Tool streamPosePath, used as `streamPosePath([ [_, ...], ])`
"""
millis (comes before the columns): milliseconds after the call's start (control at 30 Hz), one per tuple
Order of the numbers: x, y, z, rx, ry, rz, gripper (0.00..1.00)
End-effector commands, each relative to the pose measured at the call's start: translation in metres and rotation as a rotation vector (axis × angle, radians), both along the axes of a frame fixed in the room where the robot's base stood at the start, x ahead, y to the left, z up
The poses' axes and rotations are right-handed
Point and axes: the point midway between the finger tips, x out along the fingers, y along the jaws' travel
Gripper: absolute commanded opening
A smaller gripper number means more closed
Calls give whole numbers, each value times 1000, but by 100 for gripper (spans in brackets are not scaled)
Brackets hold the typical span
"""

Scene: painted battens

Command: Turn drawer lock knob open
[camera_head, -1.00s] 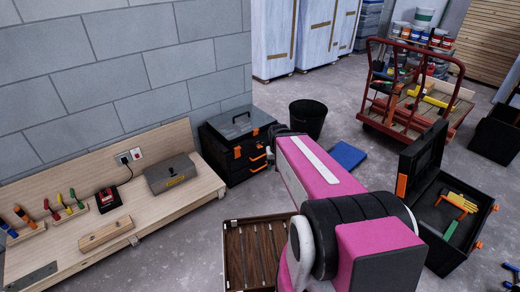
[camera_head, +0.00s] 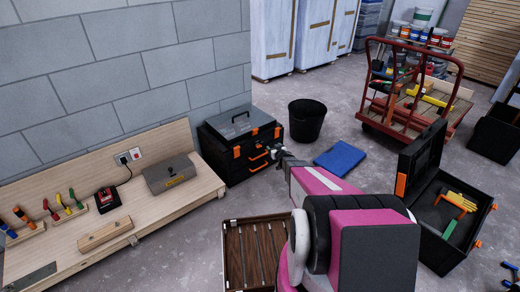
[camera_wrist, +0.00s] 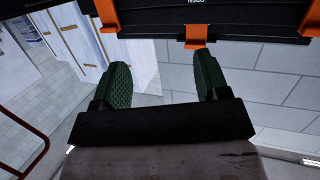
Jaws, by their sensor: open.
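A black toolbox with drawers and orange latches (camera_head: 240,165) stands on the floor by the wall. It fills the top edge of the wrist view (camera_wrist: 240,22), where upside-down lettering shows. An orange part (camera_wrist: 196,34) on its front appears near the right fingertip; I cannot tell if it is a latch or the knob. The lock knob is not clearly visible. My gripper (camera_wrist: 162,82) has two green ridged fingers, spread apart with nothing between them. In the head view my gripper (camera_head: 278,153) is small, just right of the toolbox's front; contact cannot be told.
A wooden bench (camera_head: 160,214) with a grey box and tools runs along the wall at left. A black bucket (camera_head: 307,121) and blue mat (camera_head: 340,158) lie behind my arm. An open black case (camera_head: 445,215) and red trolley (camera_head: 405,120) are at right.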

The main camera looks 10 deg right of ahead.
Motion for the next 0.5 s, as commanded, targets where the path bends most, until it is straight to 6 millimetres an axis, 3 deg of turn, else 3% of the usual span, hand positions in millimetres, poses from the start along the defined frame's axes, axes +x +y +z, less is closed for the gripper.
streamPosePath([
  [33, 12, 1, -23, 21, -34, 52, 68],
  [200, 17, 12, -58, 90, -124, 214, 68],
  [500, 15, 21, -72, 130, -163, 305, 68],
])
